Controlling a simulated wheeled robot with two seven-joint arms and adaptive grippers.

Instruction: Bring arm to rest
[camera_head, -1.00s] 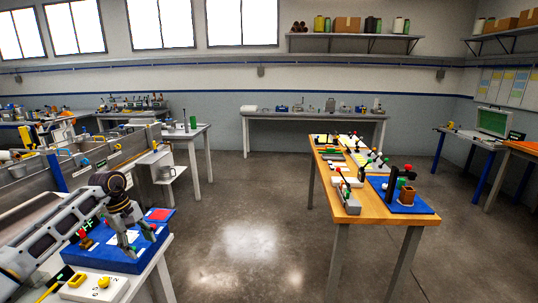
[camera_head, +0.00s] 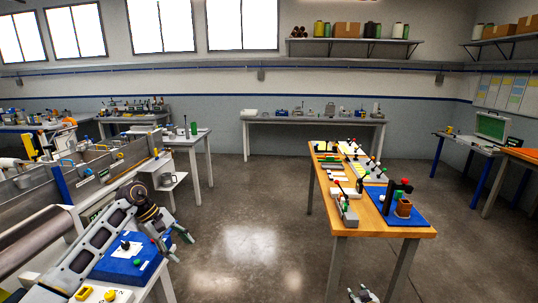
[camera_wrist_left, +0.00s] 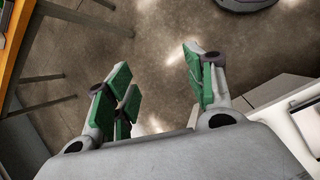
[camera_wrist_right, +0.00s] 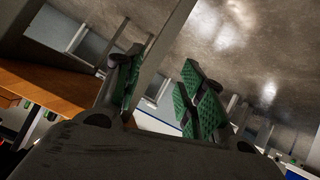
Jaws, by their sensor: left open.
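My left arm reaches in from the left in the head view. Its gripper (camera_head: 183,249) hangs at the right edge of the blue board (camera_head: 118,268) on the white bench. In the left wrist view its green-padded fingers (camera_wrist_left: 160,75) are spread wide, with only floor between them. My right gripper (camera_head: 362,295) just shows at the bottom edge of the head view, low in front of the wooden table. In the right wrist view its green-padded fingers (camera_wrist_right: 160,75) stand apart, with nothing held between them.
The wooden table (camera_head: 388,229) with a blue mat (camera_head: 418,212), a brown block and several small fixtures stands at the right. The bath line (camera_head: 110,180) runs along the left. A yellow-button panel (camera_head: 98,296) is at the lower left. Open floor (camera_head: 255,215) lies in the middle.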

